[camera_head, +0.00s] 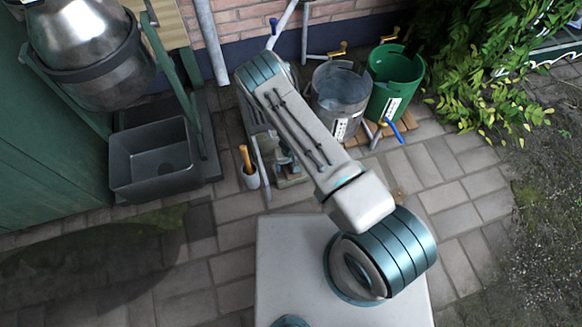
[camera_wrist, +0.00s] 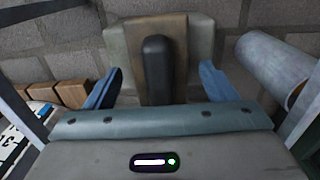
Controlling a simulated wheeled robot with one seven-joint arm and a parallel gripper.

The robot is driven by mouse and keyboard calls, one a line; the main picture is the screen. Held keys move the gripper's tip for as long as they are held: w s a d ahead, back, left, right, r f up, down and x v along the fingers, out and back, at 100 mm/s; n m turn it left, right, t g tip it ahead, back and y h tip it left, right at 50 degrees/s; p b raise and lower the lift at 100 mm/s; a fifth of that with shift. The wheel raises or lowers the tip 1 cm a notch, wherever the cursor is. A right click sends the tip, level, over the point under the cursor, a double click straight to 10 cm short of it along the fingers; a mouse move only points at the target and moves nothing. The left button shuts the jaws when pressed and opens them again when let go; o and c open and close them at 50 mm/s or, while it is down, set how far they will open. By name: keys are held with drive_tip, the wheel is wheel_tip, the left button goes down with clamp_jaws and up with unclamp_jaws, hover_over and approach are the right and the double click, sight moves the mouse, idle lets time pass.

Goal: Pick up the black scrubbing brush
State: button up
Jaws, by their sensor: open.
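In the wrist view, a dark, elongated object with a rounded end (camera_wrist: 157,68), which looks like the black scrubbing brush, lies between the two blue fingers of my gripper (camera_wrist: 160,84). My gripper is open, with a clear gap on each side of the dark object. Behind the object is a brown and grey-green block (camera_wrist: 198,45); whether it belongs to the brush or supports it, I cannot tell. In the head view my arm covers this area, and I cannot make out the brush there.
In the head view, a grey bucket (camera_head: 328,92) and a green bucket (camera_head: 378,97) stand at the wall. A dark bin (camera_head: 150,180) is further left. In the wrist view a grey cylinder (camera_wrist: 275,68) is close on the right.

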drive_tip(key=c, duration=1.2)
drive_tip(key=shift+c, duration=0.2)
drive_tip(key=shift+r+p, duration=0.3)
drive_tip(key=shift+r, duration=0.3)
wheel_tip(320, 180, up, 3)
drive_tip(key=shift+w+p, duration=0.1)
drive_tip(key=shift+p, duration=0.65)
drive_tip(key=s+d+r, duration=0.6)
drive_tip(key=d+r, duration=0.1)
drive_tip(key=d, duration=0.3)
